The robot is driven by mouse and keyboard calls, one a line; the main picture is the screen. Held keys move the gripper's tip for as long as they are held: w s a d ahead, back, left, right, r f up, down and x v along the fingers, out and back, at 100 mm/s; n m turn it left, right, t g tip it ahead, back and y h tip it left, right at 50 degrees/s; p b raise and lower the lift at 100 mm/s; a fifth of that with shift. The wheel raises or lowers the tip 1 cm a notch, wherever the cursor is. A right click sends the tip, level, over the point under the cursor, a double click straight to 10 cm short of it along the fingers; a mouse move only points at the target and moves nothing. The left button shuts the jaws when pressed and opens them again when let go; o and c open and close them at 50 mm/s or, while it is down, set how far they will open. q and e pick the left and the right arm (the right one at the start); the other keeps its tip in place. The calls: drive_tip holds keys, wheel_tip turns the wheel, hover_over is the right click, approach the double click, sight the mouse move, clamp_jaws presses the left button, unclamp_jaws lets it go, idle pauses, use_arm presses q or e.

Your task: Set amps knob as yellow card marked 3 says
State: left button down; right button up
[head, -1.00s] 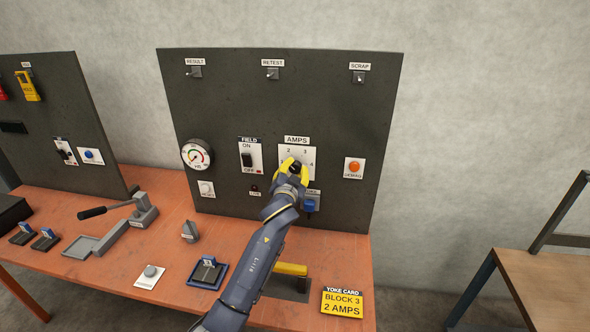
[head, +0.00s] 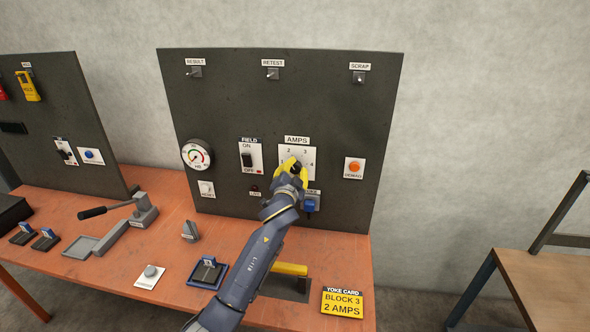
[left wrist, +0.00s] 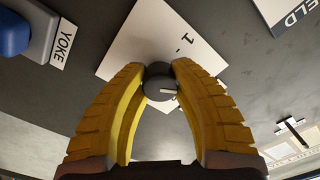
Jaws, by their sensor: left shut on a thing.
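The amps knob (left wrist: 162,84) is a dark round knob with a pale pointer line, on a white dial plate (head: 310,154) under the AMPS label (head: 297,140). My left gripper (head: 295,166) is at the knob, its yellow fingers shut on it; the left wrist view shows a finger on each side (left wrist: 160,78). In the head view the fingers hide most of the knob. The dial shows 2, 3 and 4; a 1 shows in the left wrist view. I cannot tell the pointed number. The yellow card (head: 342,303) reads "YOKE CARD, BLOCK 3, 2 AMPS". My right gripper is not in view.
Left of the dial is the FIELD switch (head: 247,159); right is an orange button (head: 354,167). A blue YOKE control (head: 310,204) sits just below my gripper. A gauge (head: 197,154) is further left. Several small blocks and a yellow-handled part (head: 290,269) are on the orange bench (head: 120,265).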

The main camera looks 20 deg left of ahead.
use_arm(q)
drive_tip(key=c, duration=1.3)
unclamp_jaws()
drive_tip(key=shift+a+f, duration=0.15)
drive_tip(key=shift+f, duration=0.1)
drive_tip(key=o, duration=0.4)
drive_tip(key=shift+r, duration=0.15)
drive_tip(key=shift+c, duration=0.2)
drive_tip(key=s+d, duration=0.1)
drive_tip(key=s, duration=1.1)
drive_tip(key=shift+d, duration=0.25)
